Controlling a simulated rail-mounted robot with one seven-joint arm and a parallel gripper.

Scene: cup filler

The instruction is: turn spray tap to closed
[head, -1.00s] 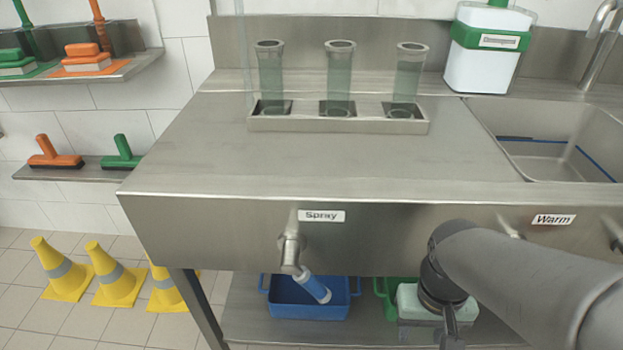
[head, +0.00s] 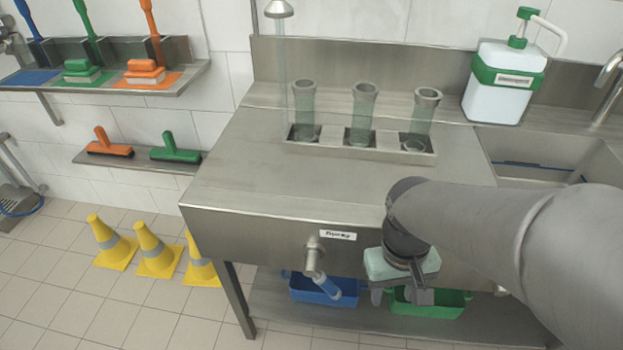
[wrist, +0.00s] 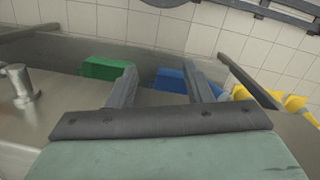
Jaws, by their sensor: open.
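The spray tap (head: 313,258) is a metal fitting on the front panel of the steel counter, beside a small white label (head: 338,236). A metal tap (wrist: 20,88) shows at the left there; I cannot tell which one.
A blue bin (head: 308,293) and a green bin (head: 448,308) sit on the shelf below the counter (head: 260,170). Several yellow cones (head: 155,255) stand on the floor at left. My arm hides part of the counter front. The floor before the cones is clear.

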